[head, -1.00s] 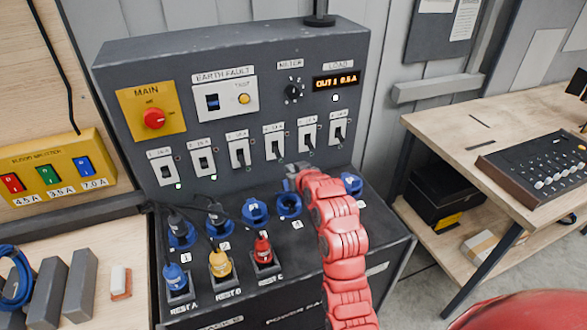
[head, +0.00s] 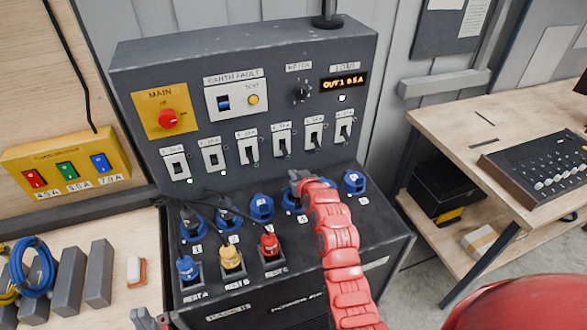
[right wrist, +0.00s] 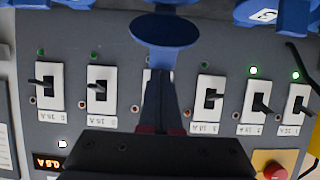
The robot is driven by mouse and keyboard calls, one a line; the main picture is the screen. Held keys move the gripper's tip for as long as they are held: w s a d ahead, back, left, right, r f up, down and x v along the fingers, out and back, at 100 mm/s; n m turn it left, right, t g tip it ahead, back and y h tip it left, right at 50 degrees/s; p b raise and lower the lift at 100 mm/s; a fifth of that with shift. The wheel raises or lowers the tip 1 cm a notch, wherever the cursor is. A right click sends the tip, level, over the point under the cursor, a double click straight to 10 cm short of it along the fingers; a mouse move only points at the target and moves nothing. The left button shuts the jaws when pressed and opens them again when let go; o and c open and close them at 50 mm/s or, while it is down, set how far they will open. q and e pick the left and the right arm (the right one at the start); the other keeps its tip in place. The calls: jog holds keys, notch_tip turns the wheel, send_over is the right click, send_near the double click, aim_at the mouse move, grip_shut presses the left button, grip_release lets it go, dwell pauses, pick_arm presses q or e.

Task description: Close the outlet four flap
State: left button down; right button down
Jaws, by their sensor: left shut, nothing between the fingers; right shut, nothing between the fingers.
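The outlet four (head: 289,204) is a blue round socket on the rack's sloping top, partly hidden by my right arm. My right gripper (head: 297,177) is shut and empty, just behind and above it, towards the upright panel. In the right wrist view, a round blue flap (right wrist: 165,31) stands at the tips of my shut right fingers (right wrist: 163,78). It looks raised, and I cannot tell whether the fingers touch it. My left gripper (head: 148,318) is shut and empty at the bottom edge, left of the rack.
Outlets one (head: 191,226) and two (head: 229,217) hold plugs with black cables. A row of breaker switches (head: 282,143) is behind. Parked plugs (head: 231,258) stand in front.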

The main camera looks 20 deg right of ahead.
jog(key=shift+f, duration=0.1)
jog(key=shift+s+f+b, duration=0.2)
jog(key=shift+f+b, duration=0.05)
jog(key=shift+b, duration=0.65)
jog(key=shift+s+f+t+b, duration=0.1)
jog(key=shift+s+t+b, duration=0.45)
jog(key=shift+b, duration=1.1)
jog(key=shift+s+f+t+b, duration=0.65)
jog(key=shift+t+b, duration=0.25)
jog(key=shift+b, duration=1.95)
jog(key=shift+s+f+t+b, duration=0.5)
jog(key=shift+s+t+b, duration=0.3)
jog(key=shift+b, duration=2.05)
